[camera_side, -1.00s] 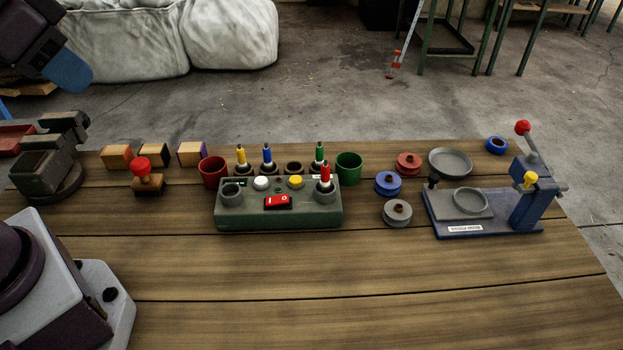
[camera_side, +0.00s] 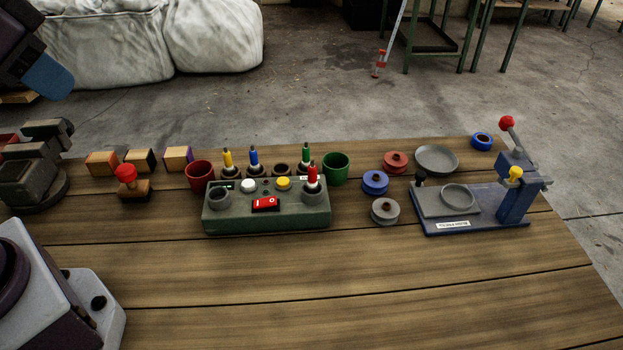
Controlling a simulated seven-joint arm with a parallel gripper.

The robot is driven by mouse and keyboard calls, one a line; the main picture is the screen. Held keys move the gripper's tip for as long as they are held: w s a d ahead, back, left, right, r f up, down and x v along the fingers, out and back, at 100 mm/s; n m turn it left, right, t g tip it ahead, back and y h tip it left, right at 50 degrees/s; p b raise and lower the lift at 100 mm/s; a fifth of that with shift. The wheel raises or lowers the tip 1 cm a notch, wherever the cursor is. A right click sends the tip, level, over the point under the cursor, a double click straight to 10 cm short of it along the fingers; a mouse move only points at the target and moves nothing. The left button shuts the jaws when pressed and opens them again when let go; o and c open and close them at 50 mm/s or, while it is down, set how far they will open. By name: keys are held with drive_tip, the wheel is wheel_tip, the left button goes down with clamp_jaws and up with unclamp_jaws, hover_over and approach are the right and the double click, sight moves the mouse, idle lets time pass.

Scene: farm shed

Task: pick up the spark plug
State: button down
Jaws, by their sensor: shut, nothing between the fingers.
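Several spark plugs with coloured tops stand upright on the table. The yellow spark plug (camera_side: 228,158), blue spark plug (camera_side: 254,158) and green spark plug (camera_side: 306,154) are in a row behind a green-grey tester box (camera_side: 265,219). The red spark plug (camera_side: 312,176) stands in the box's right socket; the left socket (camera_side: 219,196) looks empty. My gripper (camera_side: 50,77) is at the top left, with blue fingertips, shut and empty. It is in the air, far from the plugs and partly cut off by the frame.
A red cup (camera_side: 200,177) and green cup (camera_side: 335,168) flank the plug row. A red-knobbed stamp (camera_side: 133,188), wooden blocks (camera_side: 102,163) and a vise (camera_side: 35,170) are left. Spools (camera_side: 385,211) and a blue lever press (camera_side: 518,203) are right.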

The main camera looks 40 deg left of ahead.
drive_tip(key=c, duration=1)
unclamp_jaws()
